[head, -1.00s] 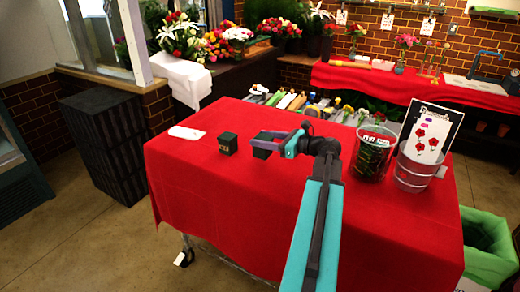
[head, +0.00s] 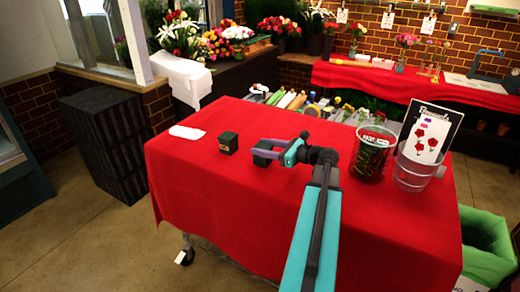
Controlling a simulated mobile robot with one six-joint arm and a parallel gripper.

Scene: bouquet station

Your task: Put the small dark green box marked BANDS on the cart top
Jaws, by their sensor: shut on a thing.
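My gripper (head: 266,149) is shut on a small dark box (head: 262,154), over the left-middle part of the red-covered cart top (head: 225,190). The jaws partly cover this box, and I cannot read any mark on it. It is at or just above the cloth; I cannot tell whether it touches. A second small dark green box (head: 228,143) stands upright on the cloth just left of it, with a gap between them. This one has a small light label, too small to read.
A white flat item (head: 187,132) lies at the cart's left. A glass container of dark greenery (head: 372,155) and a clear bucket with a flower card (head: 412,170) stand at the right. The front of the cloth is clear. A green-lined bin (head: 485,250) stands right of the cart.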

